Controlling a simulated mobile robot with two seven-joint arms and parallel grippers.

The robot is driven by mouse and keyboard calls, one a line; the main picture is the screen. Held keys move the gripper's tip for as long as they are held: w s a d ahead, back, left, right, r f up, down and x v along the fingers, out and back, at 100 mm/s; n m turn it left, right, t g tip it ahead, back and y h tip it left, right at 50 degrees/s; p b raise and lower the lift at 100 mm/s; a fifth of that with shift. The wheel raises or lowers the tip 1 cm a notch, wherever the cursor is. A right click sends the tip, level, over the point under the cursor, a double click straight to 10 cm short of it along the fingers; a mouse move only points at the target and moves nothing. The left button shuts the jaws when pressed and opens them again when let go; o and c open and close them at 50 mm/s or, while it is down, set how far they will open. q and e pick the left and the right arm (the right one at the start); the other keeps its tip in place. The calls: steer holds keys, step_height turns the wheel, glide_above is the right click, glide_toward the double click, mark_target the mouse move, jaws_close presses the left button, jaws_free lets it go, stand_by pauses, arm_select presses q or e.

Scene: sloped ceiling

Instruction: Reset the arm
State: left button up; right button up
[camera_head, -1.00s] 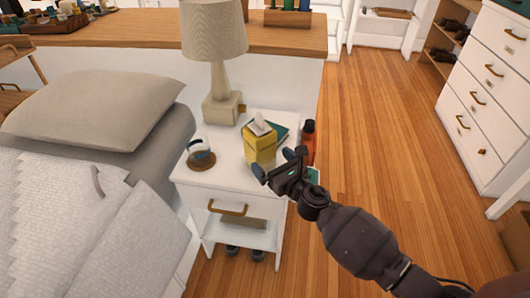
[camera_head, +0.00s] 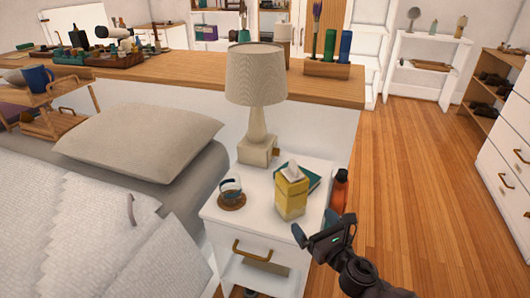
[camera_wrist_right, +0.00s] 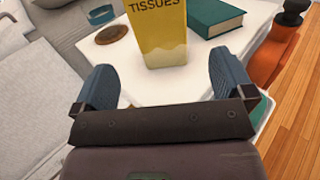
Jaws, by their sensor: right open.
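My right gripper (camera_head: 322,228) is in front of the right side of the white nightstand (camera_head: 225,216). In the right wrist view its two fingers (camera_wrist_right: 165,88) are spread apart with nothing between them. A yellow tissue box (camera_head: 291,196) stands upright on the nightstand just beyond the fingers, and it also shows in the right wrist view (camera_wrist_right: 157,38). The gripper looks apart from the box. My left gripper is not in view.
A bed with a pillow (camera_head: 140,140) lies left. Wooden floor (camera_head: 410,190) is clear on the right.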

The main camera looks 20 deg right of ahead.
steer(key=s+d+r+n+g+h+p, duration=0.1)
steer(key=s+n+p, duration=0.6)
steer(key=s+n, duration=1)
steer(key=s+r+n+g+h+p, duration=0.2)
steer(key=s+n+g+p, duration=0.3)
steer(key=s+n, duration=1.3)
steer(key=s+r+p, duration=0.1)
steer(key=p, duration=0.1)
steer(key=shift+s+d+r+p, duration=0.15)
steer(key=shift+s+d+p, duration=0.15)
steer(key=shift+d+p, duration=0.1)
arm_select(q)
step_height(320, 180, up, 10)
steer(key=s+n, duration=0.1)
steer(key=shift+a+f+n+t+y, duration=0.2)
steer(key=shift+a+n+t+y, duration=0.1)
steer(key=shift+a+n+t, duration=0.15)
arm_select(e)
steer(key=shift+s+g, duration=0.15)
steer(key=shift+g, duration=0.15)
steer(key=shift+c, duration=0.2)
